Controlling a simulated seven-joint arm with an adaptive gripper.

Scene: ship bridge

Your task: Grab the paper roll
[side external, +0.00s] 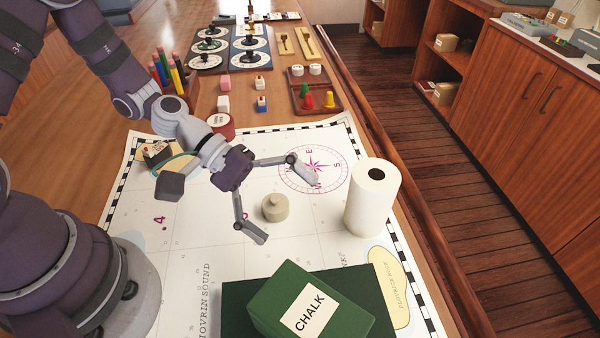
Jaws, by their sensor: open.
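The white paper roll (371,203) stands upright on the chart at the right side of the table, with a dark hole in its top. My gripper (281,208) is open and empty, its two fingers spread wide. It is above the chart to the left of the roll, with a clear gap between the fingers and the roll. A small beige knobbed weight (275,208) shows between the fingers in this view. I cannot tell my gripper's exact height above the chart.
A green chalk box (269,298) lies on a dark green flat item (378,285) in front. Coloured pegs on a wooden tray (296,84), small blocks and a pencil holder (187,88) stand farther back. The table's raised right edge (412,190) runs close beside the roll.

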